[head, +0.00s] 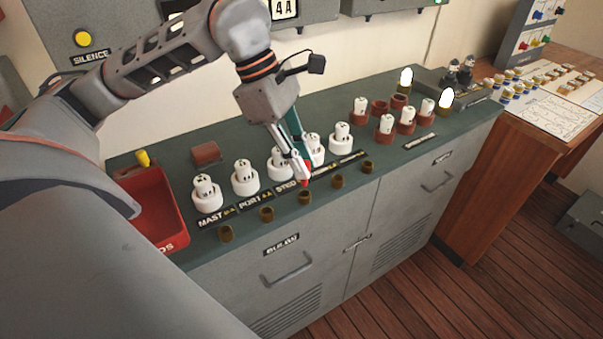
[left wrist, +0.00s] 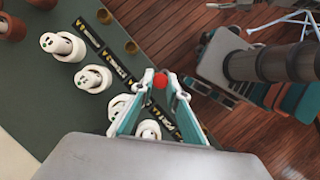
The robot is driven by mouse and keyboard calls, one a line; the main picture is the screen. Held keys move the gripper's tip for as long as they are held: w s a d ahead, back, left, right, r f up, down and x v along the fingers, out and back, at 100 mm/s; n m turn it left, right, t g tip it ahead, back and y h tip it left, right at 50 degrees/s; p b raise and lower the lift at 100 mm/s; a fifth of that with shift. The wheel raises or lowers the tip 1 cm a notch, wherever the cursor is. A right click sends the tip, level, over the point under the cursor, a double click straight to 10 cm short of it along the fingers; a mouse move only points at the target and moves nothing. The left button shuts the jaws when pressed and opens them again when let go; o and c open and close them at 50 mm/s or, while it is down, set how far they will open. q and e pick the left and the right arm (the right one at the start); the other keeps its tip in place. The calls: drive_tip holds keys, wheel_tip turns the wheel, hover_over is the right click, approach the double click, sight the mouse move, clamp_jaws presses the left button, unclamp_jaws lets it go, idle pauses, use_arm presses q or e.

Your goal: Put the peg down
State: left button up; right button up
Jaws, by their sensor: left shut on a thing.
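My left gripper (head: 304,172) is shut on a small red peg (head: 307,167), above the front part of the green-topped counter. In the left wrist view the peg's round red end (left wrist: 160,80) shows between the two fingertips (left wrist: 161,78); most of its body is hidden. Below the gripper are a row of black name labels (head: 216,216) and a row of small brass cups (head: 304,196). I cannot tell whether the peg touches anything below. My right gripper is not in view.
White round holders with white fittings (head: 244,178) stand behind the labels. A red tray (head: 150,210) sits at the left end. Brown holders (head: 406,122) and lit bulbs (head: 446,98) stand at the right.

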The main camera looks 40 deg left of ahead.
use_arm(q)
drive_tip(key=shift+f, duration=1.75)
drive_tip(key=shift+f, duration=0.1)
drive_tip(key=shift+f+b, duration=0.25)
drive_tip(key=shift+b, duration=0.15)
drive_tip(key=o, duration=0.7)
drive_tip(key=shift+o, duration=0.2)
drive_tip(key=shift+r, duration=0.1)
